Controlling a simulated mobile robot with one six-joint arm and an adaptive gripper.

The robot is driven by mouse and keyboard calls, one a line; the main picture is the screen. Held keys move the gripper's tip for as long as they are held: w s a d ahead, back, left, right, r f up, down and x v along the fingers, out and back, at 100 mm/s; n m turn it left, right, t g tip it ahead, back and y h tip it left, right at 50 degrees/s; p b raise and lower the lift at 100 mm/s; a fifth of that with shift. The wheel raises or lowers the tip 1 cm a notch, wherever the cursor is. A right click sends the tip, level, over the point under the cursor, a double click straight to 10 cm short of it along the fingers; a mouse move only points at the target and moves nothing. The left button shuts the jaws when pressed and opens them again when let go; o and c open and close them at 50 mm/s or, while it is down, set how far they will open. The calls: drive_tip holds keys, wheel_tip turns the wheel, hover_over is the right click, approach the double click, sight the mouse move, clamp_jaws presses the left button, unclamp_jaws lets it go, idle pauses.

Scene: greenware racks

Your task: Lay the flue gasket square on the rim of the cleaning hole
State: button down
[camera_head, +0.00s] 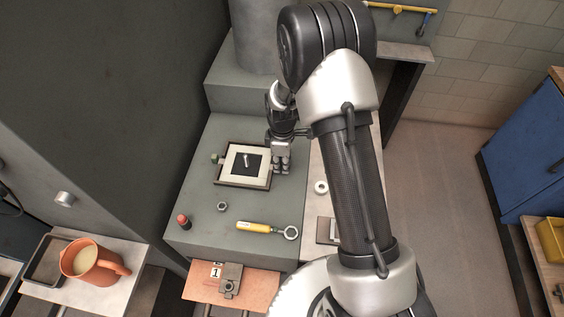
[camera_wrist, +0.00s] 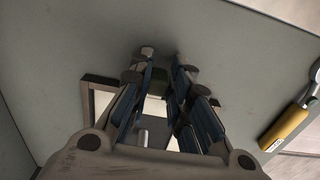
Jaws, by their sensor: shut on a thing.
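The flue gasket (camera_head: 228,165) is a pale square ring around a dark square opening with a small silvery piece in it. It lies at or just above the dark brown rim (camera_head: 243,185) of the cleaning hole; I cannot tell whether it touches all round. More rim shows along its near and right sides. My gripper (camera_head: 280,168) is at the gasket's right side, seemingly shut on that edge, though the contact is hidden. In the wrist view the fingers cover much of the gasket (camera_wrist: 102,100), and a rim corner (camera_wrist: 100,79) shows left of them.
A greenish knob (camera_head: 215,159) stands just left of the rim. A nut (camera_head: 222,206), a red-tipped piece (camera_head: 183,220) and a yellow-handled tool (camera_head: 260,228) lie on the grey surface nearer me. A white ring (camera_head: 321,187) lies to the right.

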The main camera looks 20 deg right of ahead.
idle(0.3)
drive_tip(key=c, duration=1.4)
unclamp_jaws()
drive_tip(key=shift+o, duration=0.3)
drive_tip(key=o, duration=0.4)
drive_tip(key=shift+r, duration=0.1)
drive_tip(key=shift+r+p, duration=0.65)
drive_tip(key=shift+r, duration=2.2)
